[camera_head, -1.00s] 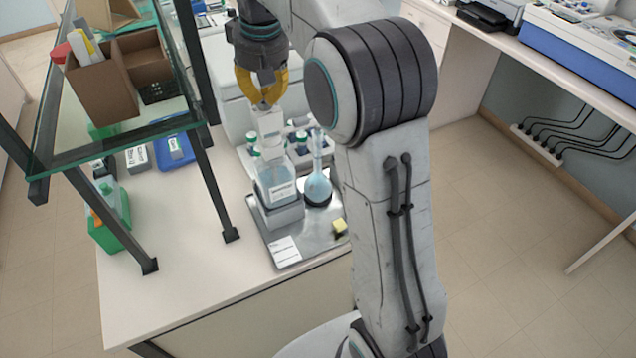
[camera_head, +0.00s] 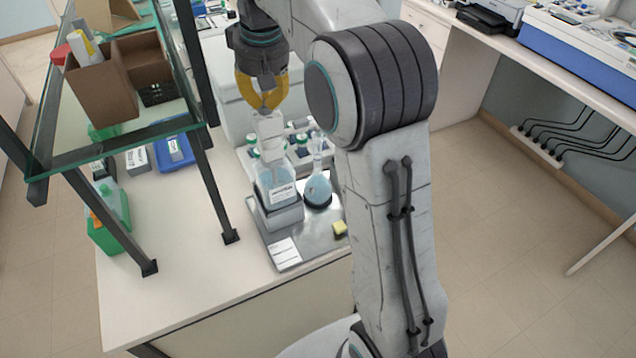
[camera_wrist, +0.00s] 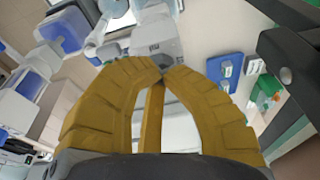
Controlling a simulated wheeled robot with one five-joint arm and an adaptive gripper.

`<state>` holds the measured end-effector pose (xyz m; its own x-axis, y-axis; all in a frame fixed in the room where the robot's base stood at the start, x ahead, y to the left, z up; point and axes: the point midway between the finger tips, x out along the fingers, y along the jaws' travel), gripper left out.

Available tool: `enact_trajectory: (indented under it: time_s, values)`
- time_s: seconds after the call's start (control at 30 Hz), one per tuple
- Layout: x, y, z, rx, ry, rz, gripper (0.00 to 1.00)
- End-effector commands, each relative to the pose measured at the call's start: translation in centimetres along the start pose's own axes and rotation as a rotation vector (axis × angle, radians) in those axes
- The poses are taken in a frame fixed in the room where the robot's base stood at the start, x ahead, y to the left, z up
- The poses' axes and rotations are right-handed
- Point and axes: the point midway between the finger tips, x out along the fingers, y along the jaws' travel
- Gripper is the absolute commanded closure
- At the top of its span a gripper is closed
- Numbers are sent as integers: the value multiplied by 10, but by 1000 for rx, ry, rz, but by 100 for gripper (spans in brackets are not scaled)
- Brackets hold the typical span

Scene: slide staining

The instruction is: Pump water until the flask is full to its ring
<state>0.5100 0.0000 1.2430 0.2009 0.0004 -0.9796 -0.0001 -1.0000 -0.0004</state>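A dispenser bottle (camera_head: 276,182) with pale blue liquid and a white label stands on a grey block on the metal tray (camera_head: 318,235). Its white pump head (camera_head: 270,130) is on top. To its right, the round flask (camera_head: 318,187) stands upright on a dark ring base; pale blue liquid shows in its bulb. The level against the neck ring is too small to tell. My gripper (camera_head: 265,108), with yellow fingers, is just above the pump head; touching or apart is unclear. In the wrist view my gripper (camera_wrist: 164,72) has its fingertips together with nothing visible between them.
Several green-capped bottles (camera_head: 302,145) stand behind the flask. A yellow sponge (camera_head: 340,229) and a white card (camera_head: 285,252) lie on the tray. A glass shelf (camera_head: 130,145) on dark posts is at left, with a green rack (camera_head: 108,230) beneath. The bench front is clear.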

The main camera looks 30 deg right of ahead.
Motion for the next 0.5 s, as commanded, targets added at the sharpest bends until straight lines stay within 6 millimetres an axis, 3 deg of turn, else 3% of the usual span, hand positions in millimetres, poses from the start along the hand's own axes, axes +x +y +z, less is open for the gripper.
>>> enact_trajectory:
  time_s: [0.5]
  values:
    - [-7,0,-1,-1,-7,0,100]
